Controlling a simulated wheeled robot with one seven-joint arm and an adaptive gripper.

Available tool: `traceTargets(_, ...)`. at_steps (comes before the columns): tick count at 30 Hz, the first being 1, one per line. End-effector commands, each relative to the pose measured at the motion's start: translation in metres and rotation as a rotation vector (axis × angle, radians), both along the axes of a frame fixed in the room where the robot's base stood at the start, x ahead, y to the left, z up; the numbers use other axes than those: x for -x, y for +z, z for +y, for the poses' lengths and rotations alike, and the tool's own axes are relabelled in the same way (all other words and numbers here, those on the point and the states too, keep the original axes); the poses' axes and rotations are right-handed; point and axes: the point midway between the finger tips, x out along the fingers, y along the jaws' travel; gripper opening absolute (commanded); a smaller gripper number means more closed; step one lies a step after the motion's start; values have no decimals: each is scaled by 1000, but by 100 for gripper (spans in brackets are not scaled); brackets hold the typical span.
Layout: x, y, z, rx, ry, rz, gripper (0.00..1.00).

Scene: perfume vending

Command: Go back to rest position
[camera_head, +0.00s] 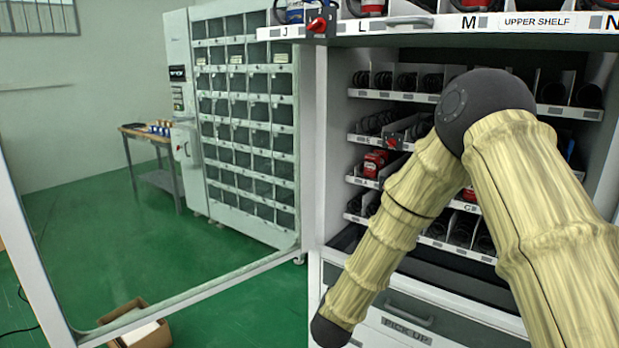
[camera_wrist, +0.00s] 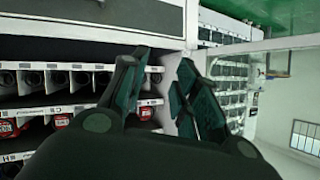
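My gripper (camera_wrist: 163,88) shows in the wrist view with its two dark green fingers spread apart. Nothing is held between them. Behind the fingers are the vending machine's shelves (camera_wrist: 60,106) and its white frame edge. The wrist picture is turned relative to the room. In the head view my bamboo-textured arm crosses in front of the open vending machine (camera_head: 317,150). My gripper does not show in the head view.
The upper shelf (camera_head: 560,22) juts out at the top right. Lower shelves hold coils and red items (camera_head: 375,163). The pick-up drawer (camera_head: 409,311) is below. The glass door stands open at left. A cardboard box (camera_head: 135,325) lies on the green floor.

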Motion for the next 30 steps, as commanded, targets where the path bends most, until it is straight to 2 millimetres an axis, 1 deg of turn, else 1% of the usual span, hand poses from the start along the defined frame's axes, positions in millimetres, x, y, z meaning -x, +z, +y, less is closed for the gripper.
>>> traceTargets(1, 17, -27, -8, 12, 21, 51, 30)
traceTargets(2, 26, -42, -12, 16, 35, 78, 30)
traceTargets(3, 39, -60, -17, 22, 51, 116, 30)
traceTargets(5, 59, -87, -25, 30, 76, 171, 30)
traceTargets(6, 74, -104, -31, 35, 95, 210, 30)
traceTargets(8, 97, -128, -39, 42, 119, 268, 30)
traceTargets(9, 113, -144, -44, 45, 136, 307, 30)
traceTargets(11, 139, -166, -53, 49, 158, 368, 30)
traceTargets(12, 156, -180, -59, 52, 172, 407, 30)
traceTargets(14, 183, -200, -67, 55, 196, 469, 30)
traceTargets(15, 202, -212, -73, 57, 211, 510, 30)
traceTargets(17, 232, -229, -81, 57, 232, 573, 30)
traceTargets(18, 252, -238, -87, 58, 246, 614, 30)
traceTargets(20, 282, -252, -96, 56, 266, 679, 30)
traceTargets(21, 303, -260, -102, 56, 279, 723, 30)
traceTargets(23, 335, -270, -110, 54, 299, 788, 30)
traceTargets(24, 356, -276, -116, 51, 309, 831, 30)
traceTargets(27, 405, -286, -128, 44, 336, 931, 30)
traceTargets(30, 445, -290, -138, 38, 357, 1011, 30)
